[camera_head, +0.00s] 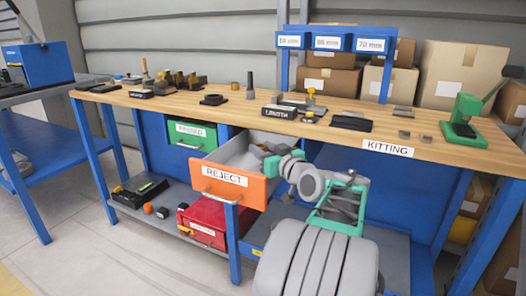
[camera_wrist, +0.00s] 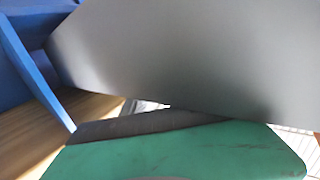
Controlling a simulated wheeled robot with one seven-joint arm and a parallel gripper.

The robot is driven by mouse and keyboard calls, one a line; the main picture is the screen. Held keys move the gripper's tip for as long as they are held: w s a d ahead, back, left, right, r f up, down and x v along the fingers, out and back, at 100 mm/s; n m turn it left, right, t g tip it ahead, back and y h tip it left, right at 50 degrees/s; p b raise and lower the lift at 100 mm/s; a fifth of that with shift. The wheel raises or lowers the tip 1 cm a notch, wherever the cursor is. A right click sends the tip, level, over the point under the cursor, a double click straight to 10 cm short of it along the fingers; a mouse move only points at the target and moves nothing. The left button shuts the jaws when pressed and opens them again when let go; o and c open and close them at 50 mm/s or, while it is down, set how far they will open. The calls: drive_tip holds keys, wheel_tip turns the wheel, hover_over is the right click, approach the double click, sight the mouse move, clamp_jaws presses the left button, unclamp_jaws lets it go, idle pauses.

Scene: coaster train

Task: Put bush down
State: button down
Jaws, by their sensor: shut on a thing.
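My gripper (camera_head: 266,152) is at the open orange-fronted REJECT drawer (camera_head: 228,180), over or inside its grey interior, below the front edge of the bench top. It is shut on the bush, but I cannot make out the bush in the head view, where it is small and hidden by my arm. In the wrist view a large plain grey surface and a green part with a dark edge fill most of the picture, and the bush cannot be told apart there.
The wooden bench top (camera_head: 345,141) carries a LENGTH sign (camera_head: 279,112), gauges, blocks and a green press (camera_head: 464,117). A green drawer (camera_head: 190,137) is left of the REJECT drawer. A red box (camera_head: 200,229) stands on the lower shelf. A blue gauge rack (camera_head: 330,41) stands at the back.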

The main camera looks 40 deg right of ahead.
drive_tip(key=shift+f+b, duration=0.3)
drive_tip(key=shift+f, duration=0.35)
drive_tip(key=c, duration=1.4)
unclamp_jaws()
drive_tip(key=shift+f, duration=0.1)
drive_tip(key=o, duration=0.4)
drive_tip(key=shift+f, duration=0.2)
drive_tip(key=shift+o, duration=0.2)
drive_tip(key=shift+r, duration=0.1)
drive_tip(key=shift+r+p, duration=0.4)
drive_tip(key=shift+p, duration=0.15)
drive_tip(key=r+p+v, duration=0.1)
drive_tip(key=p+v, duration=0.1)
drive_tip(key=v, duration=1)
